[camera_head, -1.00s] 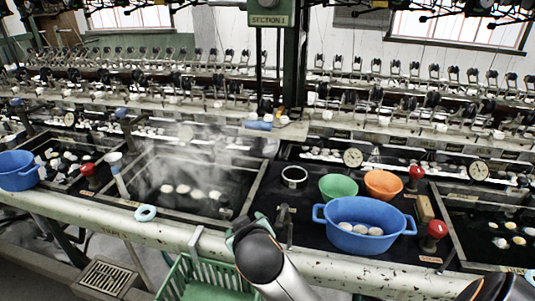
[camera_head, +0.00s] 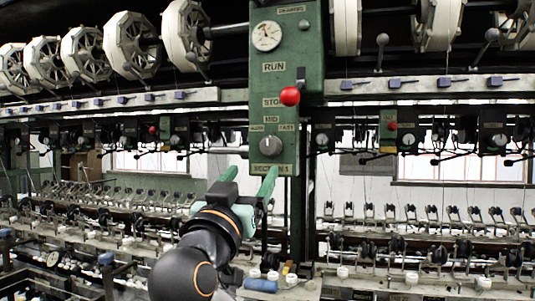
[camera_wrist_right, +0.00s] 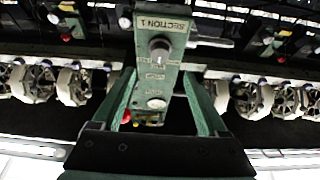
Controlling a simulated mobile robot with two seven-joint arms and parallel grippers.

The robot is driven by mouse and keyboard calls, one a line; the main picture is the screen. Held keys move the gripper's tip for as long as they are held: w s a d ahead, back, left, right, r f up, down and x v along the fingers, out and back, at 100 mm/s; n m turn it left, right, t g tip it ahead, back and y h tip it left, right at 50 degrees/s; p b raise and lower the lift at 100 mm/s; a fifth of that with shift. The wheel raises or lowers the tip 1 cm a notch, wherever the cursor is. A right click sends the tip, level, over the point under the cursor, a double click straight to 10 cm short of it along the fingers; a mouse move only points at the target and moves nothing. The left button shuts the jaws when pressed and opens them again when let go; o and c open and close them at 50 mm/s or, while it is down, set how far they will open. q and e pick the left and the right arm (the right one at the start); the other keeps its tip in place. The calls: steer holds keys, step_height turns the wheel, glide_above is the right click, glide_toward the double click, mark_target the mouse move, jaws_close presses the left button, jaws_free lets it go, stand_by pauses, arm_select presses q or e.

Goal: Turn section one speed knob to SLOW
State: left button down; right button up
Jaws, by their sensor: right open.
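The section one speed knob (camera_head: 270,146) is a round grey knob low on the green control panel (camera_head: 288,60), above the SECTION 1 plate. The labels around it appear to read SLOW at left, MID above and FAST at right. Its pointer is too small to read surely. My right gripper (camera_head: 249,178) is open and empty, just below the knob with its fingers pointing up at the panel. In the right wrist view the knob (camera_wrist_right: 159,48) appears upside down between and beyond the open fingers (camera_wrist_right: 158,76), apart from them. My left gripper is out of view.
A red-balled lever (camera_head: 290,96) sticks out above the knob, between RUN and STOP. A dial (camera_head: 266,36) sits higher up. White reels (camera_head: 131,44) hang on both sides of the panel. A blue cylinder (camera_head: 261,285) lies on the ledge below.

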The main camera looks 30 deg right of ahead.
mark_target(268, 150)
steer(key=p+x, duration=0.2)
steer(key=x, duration=0.7)
steer(key=shift+w+d, duration=0.2)
steer(key=shift+d, duration=0.05)
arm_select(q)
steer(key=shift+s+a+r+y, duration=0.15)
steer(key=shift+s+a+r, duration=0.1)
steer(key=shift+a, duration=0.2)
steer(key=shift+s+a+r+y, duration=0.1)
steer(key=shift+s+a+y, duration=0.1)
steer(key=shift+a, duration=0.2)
arm_select(e)
steer(key=shift+w+d+r, duration=0.2)
steer(key=shift+w+d, duration=0.15)
steer(key=shift+d, duration=0.05)
steer(key=c, duration=1.2)
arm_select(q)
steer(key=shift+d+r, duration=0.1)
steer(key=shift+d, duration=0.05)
